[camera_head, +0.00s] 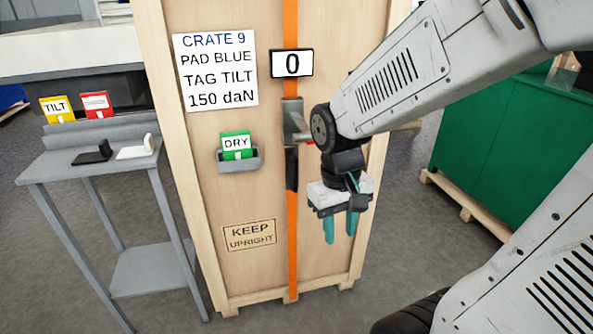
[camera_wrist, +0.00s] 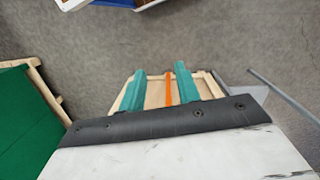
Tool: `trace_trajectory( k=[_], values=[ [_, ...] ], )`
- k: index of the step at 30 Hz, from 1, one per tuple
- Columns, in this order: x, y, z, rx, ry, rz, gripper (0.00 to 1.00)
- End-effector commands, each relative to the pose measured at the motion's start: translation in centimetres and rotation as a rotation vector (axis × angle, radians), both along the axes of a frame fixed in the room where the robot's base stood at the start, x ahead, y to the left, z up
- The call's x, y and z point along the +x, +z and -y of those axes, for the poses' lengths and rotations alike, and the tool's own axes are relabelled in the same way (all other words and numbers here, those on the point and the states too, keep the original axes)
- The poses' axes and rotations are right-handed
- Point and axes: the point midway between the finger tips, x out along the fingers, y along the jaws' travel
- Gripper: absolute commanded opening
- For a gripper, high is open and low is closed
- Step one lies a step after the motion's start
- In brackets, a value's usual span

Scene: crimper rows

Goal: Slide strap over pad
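The orange strap (camera_head: 292,235) runs vertically down the front of the wooden crate (camera_head: 340,20). A metal tensioner (camera_head: 291,112) sits on it, with a dark piece below. My gripper (camera_head: 340,232) hangs fingers-down in front of the crate, right of the strap. Its two teal fingers are apart with nothing between them. In the wrist view, a stretch of strap (camera_wrist: 168,90) shows beyond and between the open fingers (camera_wrist: 162,82). No blue pad is visible on the crate; its upper edges are out of the head view. A black piece (camera_head: 93,152) and a white piece (camera_head: 137,149) lie on the side table.
A sign reads crate 9, pad blue, tag tilt, 150 daN (camera_head: 215,70). The display (camera_head: 292,63) reads 0. A green DRY card (camera_head: 236,144) sits in the crate's holder. The grey table (camera_head: 50,172) also carries yellow TILT and red cards. A green container (camera_head: 500,140) stands right.

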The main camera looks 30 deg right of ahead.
Motion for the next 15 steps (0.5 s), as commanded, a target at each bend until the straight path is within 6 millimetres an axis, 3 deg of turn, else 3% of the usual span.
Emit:
trace_trajectory(
  k=[1,8,15],
  values=[
    [1.3,-1.8,0.8,-0.006,-0.01,0.006,0.33],
    [7.9,-9.8,4.8,-0.046,-0.024,0.167,0.33],
    [14.8,-17.7,8.4,-0.082,-0.013,0.458,0.33]
  ],
)
